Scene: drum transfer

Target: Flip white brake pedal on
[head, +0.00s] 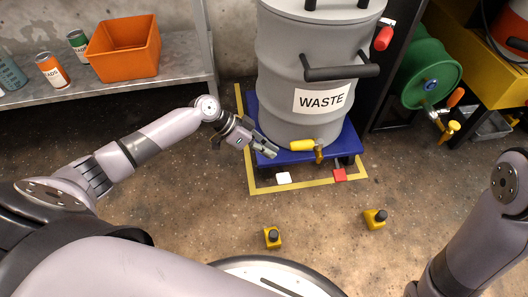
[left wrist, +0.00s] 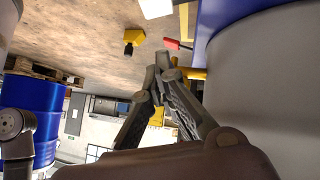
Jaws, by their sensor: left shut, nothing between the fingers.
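The white brake pedal (head: 283,178) is a small flat plate low at the front of the blue dolly (head: 350,146), left of the red pedal (head: 339,174). In the left wrist view a white plate (left wrist: 155,8), cut by the top edge, looks like this pedal. My left gripper (head: 270,151) is shut and empty beside the lower left of the drum, above and behind the white pedal, apart from it. Its closed fingertips (left wrist: 165,62) show in the wrist view, below the red pedal (left wrist: 174,44). My right arm is at the right edge; its gripper is out of view.
The grey WASTE drum (head: 320,70) stands on the dolly, with a yellow-handled tap (head: 302,146) close to my left gripper. Yellow tape (head: 253,180) outlines the floor spot. Two yellow blocks (head: 272,237) (head: 375,219) stand on open floor in front. A metal shelf (head: 180,66) is left.

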